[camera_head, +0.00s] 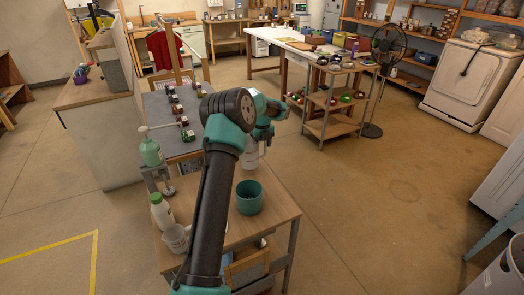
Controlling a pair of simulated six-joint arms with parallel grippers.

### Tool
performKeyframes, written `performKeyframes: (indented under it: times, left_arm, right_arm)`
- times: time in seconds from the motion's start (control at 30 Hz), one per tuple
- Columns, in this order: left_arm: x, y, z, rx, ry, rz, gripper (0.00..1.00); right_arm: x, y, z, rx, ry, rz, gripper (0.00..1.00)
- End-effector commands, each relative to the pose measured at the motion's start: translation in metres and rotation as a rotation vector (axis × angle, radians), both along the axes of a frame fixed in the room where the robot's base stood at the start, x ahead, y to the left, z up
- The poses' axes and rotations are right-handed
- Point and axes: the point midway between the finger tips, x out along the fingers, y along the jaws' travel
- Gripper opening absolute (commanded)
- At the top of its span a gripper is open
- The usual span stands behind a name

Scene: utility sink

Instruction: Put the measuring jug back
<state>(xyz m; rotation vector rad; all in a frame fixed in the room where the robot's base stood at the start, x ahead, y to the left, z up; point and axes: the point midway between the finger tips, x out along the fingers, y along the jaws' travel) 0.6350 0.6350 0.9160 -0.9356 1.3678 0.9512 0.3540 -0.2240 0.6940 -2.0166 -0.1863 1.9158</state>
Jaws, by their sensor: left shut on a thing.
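My left arm reaches up through the middle of the view, and its teal wrist hides part of the scene. My left gripper (264,135) is small and partly hidden by the arm. It is shut on a pale, see-through vessel, which looks like the measuring jug (251,157). The jug is near the far end of the wooden table (284,212), behind the green pot. I cannot tell whether its base touches anything. My right gripper is not in view.
A dark green pot (249,197) stands on the wooden table. A white bottle (161,212) and a white tub (175,238) stand at its left edge. A green pump bottle (151,150) is farther back, beside a grey surface (159,107) with several small jars. Open floor lies right.

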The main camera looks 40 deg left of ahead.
Motion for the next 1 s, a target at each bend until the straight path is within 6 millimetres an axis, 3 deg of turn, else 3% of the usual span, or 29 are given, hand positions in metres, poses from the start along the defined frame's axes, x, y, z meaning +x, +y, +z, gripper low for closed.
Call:
performKeyframes:
  times: [0.2,0.67,0.7,0.93,1.0]
  left_arm:
    - [0.0,0.0,-0.031,-0.001,0.0,0.0,0.02]
    - [0.0,0.0,-0.037,0.0,-0.001,0.0,0.02]
    - [0.0,0.0,-0.037,0.0,-0.001,0.001,0.55]
    - [0.0,0.0,-0.037,0.0,-0.001,0.0,0.77]
    - [0.0,0.0,-0.037,0.0,-0.001,0.0,0.77]
  right_arm:
    - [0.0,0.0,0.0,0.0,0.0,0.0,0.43]
    - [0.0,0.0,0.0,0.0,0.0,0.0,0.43]
    - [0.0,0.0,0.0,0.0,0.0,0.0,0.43]
    - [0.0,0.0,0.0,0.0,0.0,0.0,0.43]
    - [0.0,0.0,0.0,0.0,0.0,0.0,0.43]
